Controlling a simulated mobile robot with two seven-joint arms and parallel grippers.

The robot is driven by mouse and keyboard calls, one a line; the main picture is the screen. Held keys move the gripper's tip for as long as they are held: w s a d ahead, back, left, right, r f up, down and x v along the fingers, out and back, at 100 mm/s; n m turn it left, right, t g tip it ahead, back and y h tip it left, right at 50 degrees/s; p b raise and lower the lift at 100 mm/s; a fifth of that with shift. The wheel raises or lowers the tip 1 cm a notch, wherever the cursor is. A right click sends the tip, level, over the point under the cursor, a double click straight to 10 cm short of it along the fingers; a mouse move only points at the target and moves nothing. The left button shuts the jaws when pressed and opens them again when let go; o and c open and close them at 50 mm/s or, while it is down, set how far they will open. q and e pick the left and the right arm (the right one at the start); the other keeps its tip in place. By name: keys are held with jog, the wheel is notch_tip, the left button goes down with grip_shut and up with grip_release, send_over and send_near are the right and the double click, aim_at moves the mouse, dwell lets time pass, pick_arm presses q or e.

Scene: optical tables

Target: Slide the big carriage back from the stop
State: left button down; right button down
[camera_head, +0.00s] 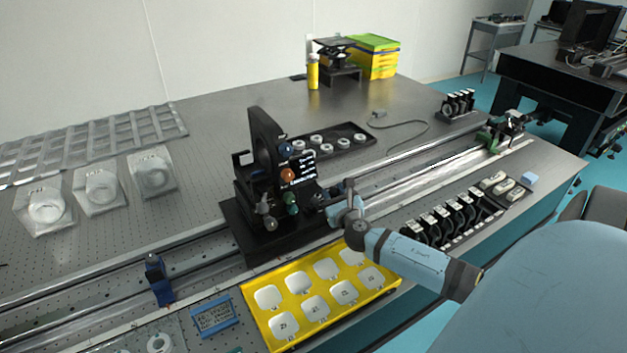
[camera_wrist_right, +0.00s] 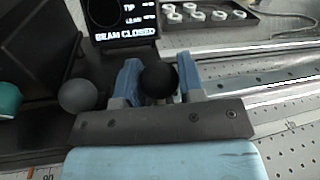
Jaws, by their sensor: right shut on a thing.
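The big carriage (camera_head: 240,228) is a black base on the rail, bearing a tall black bracket, coloured knobs and a small display. A small blue block (camera_head: 157,280), perhaps the stop, sits on the rail to its left, with a clear gap between. My right gripper (camera_head: 337,207) is at the carriage's right side. In the right wrist view its blue fingers (camera_wrist_right: 159,78) are shut around a round black knob (camera_wrist_right: 158,82). The carriage's display (camera_wrist_right: 125,20) reads "BEAM CLOSED" there. My left gripper is not in view.
The rail (camera_head: 420,165) runs clear to the right, up to a green and black device (camera_head: 490,138). A yellow tray (camera_head: 255,315) of white pieces lies in front of the carriage. A row of black holders (camera_head: 440,220) stands right of my forearm. A dark tray (camera_head: 350,138) lies behind.

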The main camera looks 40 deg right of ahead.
jog(key=shift+s+d, duration=0.25)
jog(key=shift+d, duration=0.85)
jog(key=c, duration=0.8)
grip_release()
jog(key=shift+o, duration=0.2)
jog(key=v, duration=1.4)
